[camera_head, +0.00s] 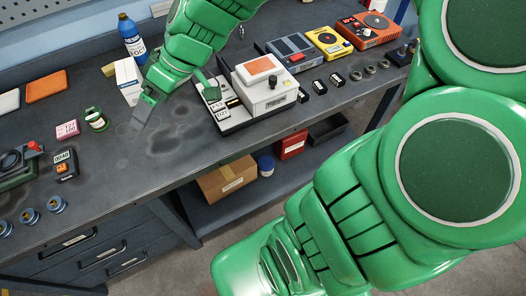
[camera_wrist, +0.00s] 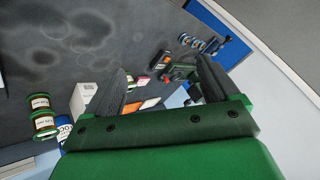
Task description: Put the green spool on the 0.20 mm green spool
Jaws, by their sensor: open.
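A green spool (camera_head: 96,118) with a white label stands on the bench beside a pink-labelled box (camera_head: 67,129). In the wrist view this spool (camera_wrist: 131,89) is mostly hidden beside the left finger. Two more labelled green spools, an upper one (camera_wrist: 40,102) and a lower one (camera_wrist: 43,124), show at the left of the wrist view. I cannot tell whether they are stacked or side by side. Labels are too small to read the 0.20 mm mark. My gripper (camera_head: 142,116) is open and empty, to the right of the single spool; its fingers (camera_wrist: 165,72) also show in the wrist view.
A white box (camera_head: 128,78) and blue bottle (camera_head: 133,38) stand behind my gripper. A white instrument (camera_head: 265,85) stands to its right. A black-and-orange device (camera_head: 64,166) and several blue spools (camera_head: 30,215) are at left. The bench front near my gripper is clear.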

